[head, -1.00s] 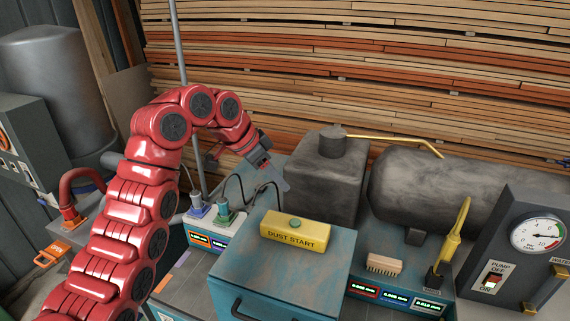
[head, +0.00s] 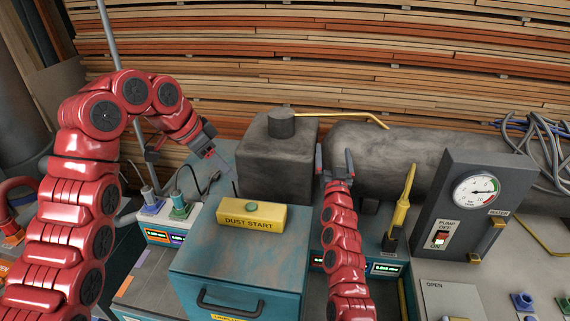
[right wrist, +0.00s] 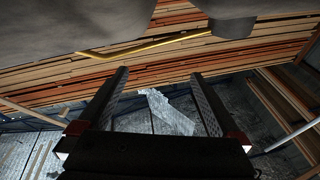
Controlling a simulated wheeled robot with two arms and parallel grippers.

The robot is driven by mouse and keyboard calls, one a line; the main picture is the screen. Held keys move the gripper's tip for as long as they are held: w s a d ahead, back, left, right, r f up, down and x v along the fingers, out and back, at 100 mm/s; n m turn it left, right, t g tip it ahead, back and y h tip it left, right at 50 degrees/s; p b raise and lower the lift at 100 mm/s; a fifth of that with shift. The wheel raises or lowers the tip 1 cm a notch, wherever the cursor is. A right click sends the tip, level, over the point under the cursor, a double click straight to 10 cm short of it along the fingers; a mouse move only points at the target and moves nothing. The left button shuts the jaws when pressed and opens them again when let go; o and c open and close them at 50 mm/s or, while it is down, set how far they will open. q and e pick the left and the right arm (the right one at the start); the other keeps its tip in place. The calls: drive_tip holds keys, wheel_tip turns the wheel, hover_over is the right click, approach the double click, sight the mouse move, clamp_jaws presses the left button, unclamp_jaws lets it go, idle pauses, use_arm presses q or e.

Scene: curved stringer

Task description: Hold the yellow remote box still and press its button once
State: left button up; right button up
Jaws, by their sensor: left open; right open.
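The yellow remote box (head: 270,219), marked DUST START, sits on top of the blue-green metal cabinet (head: 200,245) in the head view. My right gripper (head: 334,163) is open and empty, behind and to the right of the box, pointing up. In the right wrist view its two fingers (right wrist: 158,100) stand wide apart with nothing between them.
A grey tank block (head: 275,160) and a long grey cylinder (head: 390,165) stand behind the cabinet. To the right are a yellow-handled tool (head: 403,200) and a pump panel (head: 460,215) with gauge and switch. Plugs (head: 180,207) with cables are left of the box. Stacked boards line the back.

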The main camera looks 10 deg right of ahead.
drive_tip(key=w+a+r+n+g+y, duration=0.1)
drive_tip(key=w+a+y, duration=0.1)
drive_tip(key=w+a+r+n+g+y, duration=0.1)
drive_tip(key=w+a+r+n+y, duration=0.1)
drive_tip(key=w+a+r+n+g+y, duration=0.1)
drive_tip(key=w+a+r+n+y, duration=0.1)
drive_tip(key=a, duration=0.1)
drive_tip(key=shift+w+a+r+y, duration=0.1)
drive_tip(key=shift+w+r+y, duration=0.05)
drive_tip(key=shift+r+y, duration=0.15)
drive_tip(key=a+r+n+g+y, duration=0.3)
drive_tip(key=a+n+g, duration=0.1)
drive_tip(key=a, duration=0.1)
drive_tip(key=n+g+h, duration=0.2)
drive_tip(key=n+g, duration=0.8)
drive_tip(key=g, duration=0.3)
hover_over(262, 209)
drive_tip(key=s+d, duration=0.2)
drive_tip(key=d, duration=0.4)
drive_tip(key=shift+t, duration=0.3)
drive_tip(key=x, duration=1.6)
drive_tip(key=shift+w+a, duration=0.15)
drive_tip(key=shift+a, duration=0.3)
drive_tip(key=shift+c, duration=0.3)
